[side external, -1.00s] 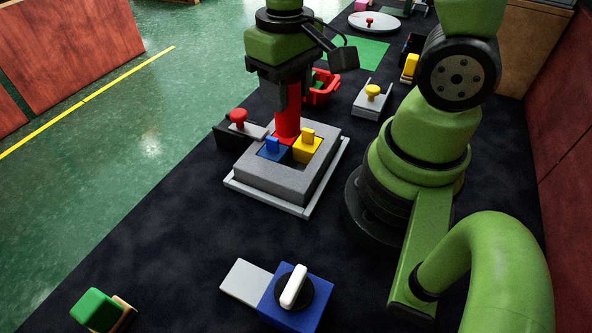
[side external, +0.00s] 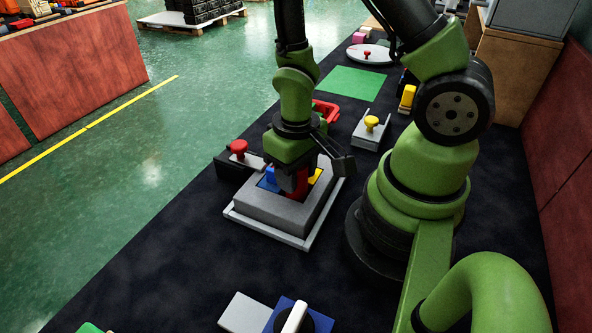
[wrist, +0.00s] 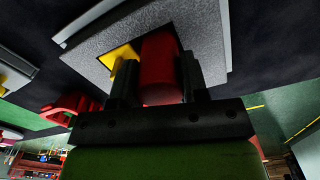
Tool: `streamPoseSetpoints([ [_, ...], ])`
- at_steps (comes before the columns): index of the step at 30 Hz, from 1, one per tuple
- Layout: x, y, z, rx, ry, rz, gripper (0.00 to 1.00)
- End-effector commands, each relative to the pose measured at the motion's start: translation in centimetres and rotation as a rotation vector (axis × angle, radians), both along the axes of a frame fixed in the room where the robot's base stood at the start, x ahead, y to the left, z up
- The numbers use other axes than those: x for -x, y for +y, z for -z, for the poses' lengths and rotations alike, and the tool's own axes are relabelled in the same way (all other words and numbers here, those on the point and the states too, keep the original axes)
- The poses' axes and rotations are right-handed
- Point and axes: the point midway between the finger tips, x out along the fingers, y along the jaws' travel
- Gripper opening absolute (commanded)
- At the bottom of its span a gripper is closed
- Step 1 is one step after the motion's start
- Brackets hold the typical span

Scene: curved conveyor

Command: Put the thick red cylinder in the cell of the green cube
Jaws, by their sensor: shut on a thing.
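My gripper (side external: 290,180) points down over the grey tray (side external: 262,209) and is shut on the thick red cylinder (side external: 301,187). In the wrist view the red cylinder (wrist: 160,68) stands between my two fingers, over or in the tray's recess; its lower end is hidden. The yellow piece (side external: 315,175) is beside it on the right and the blue piece (side external: 268,178) on the left. The yellow piece (wrist: 121,58) also shows in the wrist view. No green cube shows in the tray; my gripper hides part of the recess. A green item (side external: 320,122) lies in the red basket.
A red basket (side external: 328,109) stands behind my gripper. A red button (side external: 238,147) is left of the tray, and a yellow knob (side external: 371,122) is behind right. Dark table between is clear.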

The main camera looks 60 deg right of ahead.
Motion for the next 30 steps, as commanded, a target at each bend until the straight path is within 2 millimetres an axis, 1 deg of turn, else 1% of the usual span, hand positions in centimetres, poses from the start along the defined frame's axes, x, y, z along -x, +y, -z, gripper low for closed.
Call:
streamPoseSetpoints([
  [11,0.0,0.0,0.4,-0.001,0.000,0.001,0.15],
  [12,0.0,0.0,0.4,-0.001,-0.001,0.001,0.48],
  [13,0.0,0.0,0.4,-0.001,-0.001,0.001,0.51],
  [23,-0.1,0.0,0.1,0.000,-0.003,0.000,0.51],
  [26,-0.1,0.0,-0.5,0.002,-0.006,0.000,0.51],
  [30,-0.2,0.0,-2.3,0.003,-0.010,0.001,0.51],
])
